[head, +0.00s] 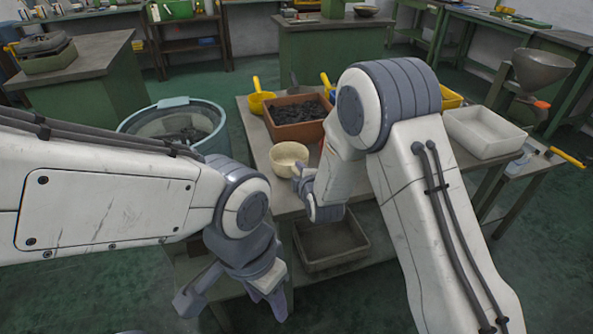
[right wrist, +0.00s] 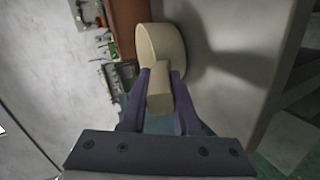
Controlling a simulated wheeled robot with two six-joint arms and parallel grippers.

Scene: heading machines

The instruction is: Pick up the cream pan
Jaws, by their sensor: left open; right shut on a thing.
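The cream pan (head: 287,157) is at the front edge of the grey table in the head view. In the right wrist view the cream pan (right wrist: 164,50) shows its round side and a short handle toward me. My right gripper (right wrist: 160,88) is shut on that handle, a finger on each side. In the head view my right gripper (head: 303,178) is beside the pan, partly hidden by its own arm. I cannot tell whether the pan still touches the table. My left gripper (head: 232,300) is open and empty, low in front of the table.
A brown bin of dark pieces (head: 297,130) stands behind the pan, with a yellow scoop (head: 259,97) behind it. A white tray (head: 484,131) is at the right. A blue-rimmed tub (head: 172,104) is left of the table. A grey tray (head: 330,243) sits on the lower shelf.

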